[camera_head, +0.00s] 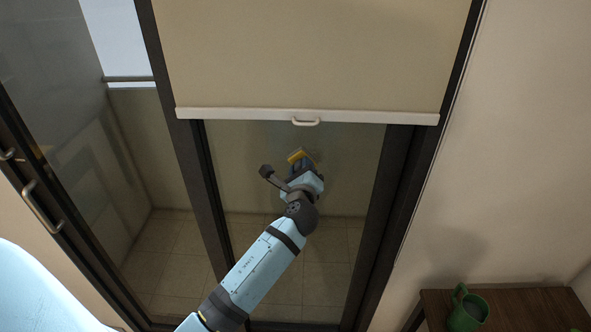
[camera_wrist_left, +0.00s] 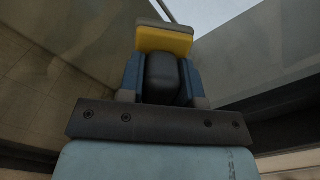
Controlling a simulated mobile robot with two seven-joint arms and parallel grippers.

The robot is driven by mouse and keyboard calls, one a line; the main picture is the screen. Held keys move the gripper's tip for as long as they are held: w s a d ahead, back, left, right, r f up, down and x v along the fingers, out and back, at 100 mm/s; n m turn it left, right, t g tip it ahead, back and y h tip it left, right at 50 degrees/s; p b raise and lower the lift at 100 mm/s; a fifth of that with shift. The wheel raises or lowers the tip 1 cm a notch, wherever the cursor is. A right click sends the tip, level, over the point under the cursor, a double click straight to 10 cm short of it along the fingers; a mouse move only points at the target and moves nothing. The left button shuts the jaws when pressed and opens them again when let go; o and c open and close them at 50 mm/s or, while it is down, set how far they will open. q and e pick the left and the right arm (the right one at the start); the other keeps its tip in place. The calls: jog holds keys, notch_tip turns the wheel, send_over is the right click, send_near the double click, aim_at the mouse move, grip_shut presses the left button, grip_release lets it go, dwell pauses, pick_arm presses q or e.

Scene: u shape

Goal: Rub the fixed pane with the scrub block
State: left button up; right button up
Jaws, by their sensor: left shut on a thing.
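The fixed pane (camera_head: 345,160) is the glass in the dark frame below the roller blind in the head view. My left gripper (camera_head: 297,164) is in front of the pane, below the blind's bottom bar. It is shut on the scrub block (camera_head: 298,155), which is yellow with a greyish layer. In the left wrist view the scrub block (camera_wrist_left: 165,40) sits between the fingertips of the left gripper (camera_wrist_left: 163,62). The block is at or very close to the pane; I cannot tell whether it touches. My right gripper is not in view.
A beige roller blind (camera_head: 310,55) with a white bar and handle covers the upper pane.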

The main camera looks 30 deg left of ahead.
pick_arm(q)
jog(key=shift+w+d+b, duration=0.15)
jog(key=shift+w+d, duration=0.4)
jog(key=shift+d, duration=0.35)
jog(key=shift+w+d+b, duration=0.1)
jog(key=shift+w+d, duration=0.45)
jog(key=shift+d, duration=0.3)
jog(key=shift+w+d+b, duration=0.15)
jog(key=shift+w+d, duration=0.4)
jog(key=shift+d, duration=0.35)
jog(key=p+v, duration=0.1)
jog(key=v, duration=0.5)
jog(key=shift+s, duration=0.15)
jog(key=v, duration=0.2)
jog(key=shift+s+d, duration=0.1)
jog(key=shift+s, duration=0.25)
